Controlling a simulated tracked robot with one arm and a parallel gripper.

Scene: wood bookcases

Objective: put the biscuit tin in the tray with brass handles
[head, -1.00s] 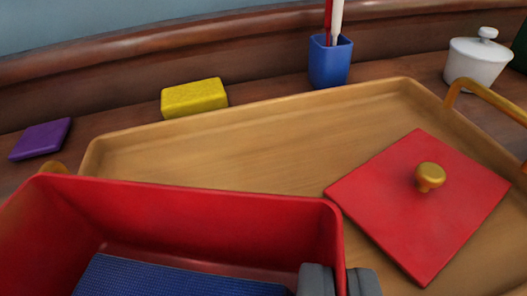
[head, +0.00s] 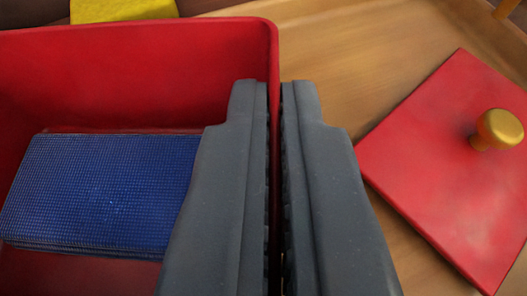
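The biscuit tin (head: 120,75) is a red, open-topped box at the left, with a flat blue ribbed block (head: 105,190) inside it. My gripper (head: 274,92) is at its right wall, one dark finger inside and one outside, closed with the thin wall between them. The wooden tray (head: 350,60) lies behind and to the right of the tin. Its brass handles are barely in view. I cannot tell whether the tin's underside touches the tray; its base is hidden.
A red square lid (head: 440,165) with a brass knob (head: 497,130) lies on the tray at the right. A yellow block (head: 122,10) shows behind the tin at the top left. Bare tray floor lies between tin and lid.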

